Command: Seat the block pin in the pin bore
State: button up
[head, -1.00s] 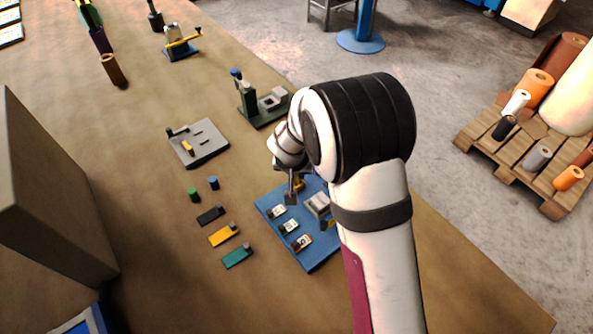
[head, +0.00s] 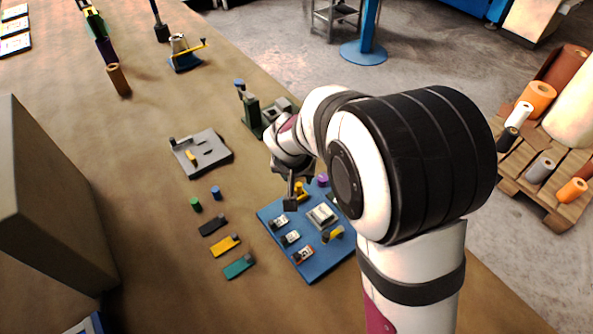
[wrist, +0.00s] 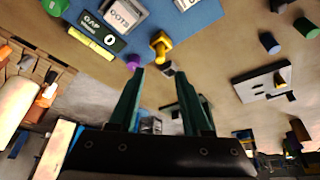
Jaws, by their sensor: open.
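The blue board (head: 311,272) carries a pale block (head: 322,216) and several small labelled pieces. A yellow pin-like piece (head: 299,189) and a purple round piece (head: 323,180) are at its back edge. In the wrist view the yellow piece (wrist: 160,46) and the purple piece (wrist: 133,61) lie just beyond the fingertips. I cannot tell which piece is the block pin, and no bore can be made out. My gripper (wrist: 160,73) is open, with nothing between its fingers. In the head view my gripper (head: 291,198) hangs over the board's back left part, partly hidden by my arm.
A grey tray (head: 213,158) with slots, a green peg (head: 196,204) and a blue peg (head: 216,193) stand left of the board. Black, yellow (head: 225,245) and teal bars lie nearby. A dark green press (head: 250,112) stands behind. A tall grey box (head: 45,190) is at left.

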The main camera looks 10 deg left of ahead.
jog(key=s+d+r+m+g, duration=0.2)
jog(key=s+d+r, duration=0.6)
jog(key=s+d, duration=0.1)
jog(key=s+d+r+m+g+y, duration=0.1)
jog(key=s+d+m+g, duration=0.1)
jog(key=s, duration=1.7)
jog(key=shift+d+r+m+g+y, duration=0.2)
jog(key=shift+d+m+g+y, duration=0.2)
jog(key=shift+d+m, duration=0.55)
